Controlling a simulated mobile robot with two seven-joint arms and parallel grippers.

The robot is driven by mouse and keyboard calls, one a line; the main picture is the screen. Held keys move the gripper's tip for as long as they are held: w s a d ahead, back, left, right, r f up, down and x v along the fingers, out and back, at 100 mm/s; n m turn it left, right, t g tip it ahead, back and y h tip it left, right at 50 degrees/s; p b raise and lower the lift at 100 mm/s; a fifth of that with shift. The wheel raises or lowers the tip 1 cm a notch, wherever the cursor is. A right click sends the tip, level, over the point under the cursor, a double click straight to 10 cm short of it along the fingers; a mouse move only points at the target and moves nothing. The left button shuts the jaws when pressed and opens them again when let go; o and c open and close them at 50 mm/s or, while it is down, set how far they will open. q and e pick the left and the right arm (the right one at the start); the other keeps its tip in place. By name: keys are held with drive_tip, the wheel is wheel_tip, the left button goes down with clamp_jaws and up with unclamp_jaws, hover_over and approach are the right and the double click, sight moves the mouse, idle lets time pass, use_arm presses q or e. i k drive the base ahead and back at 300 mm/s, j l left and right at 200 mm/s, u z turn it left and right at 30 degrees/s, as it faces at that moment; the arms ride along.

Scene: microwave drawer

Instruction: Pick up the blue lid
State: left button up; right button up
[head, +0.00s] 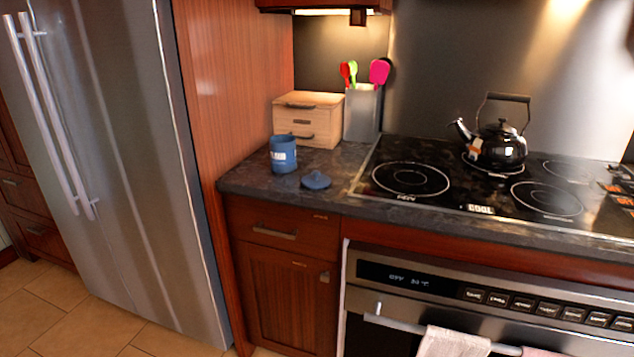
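The blue lid (316,181) lies on the dark stone countertop (262,186), near its front edge and left of the stove. It is round with a small knob on top. A blue canister (283,155) with a pale label stands upright just left of the lid, a small gap apart. Neither of my grippers shows in the head view.
A wooden box (308,120) and a grey utensil holder (362,110) stand behind the lid. The cooktop (405,180) with a black kettle (497,146) is to the right. The fridge (110,140) and a wooden side panel (225,85) bound the left. The floor in front is partly visible.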

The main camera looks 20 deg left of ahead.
sight(316, 180)
drive_tip(key=i+j+u, duration=0.55)
drive_tip(key=i+u, duration=0.2)
drive_tip(key=i, duration=0.05)
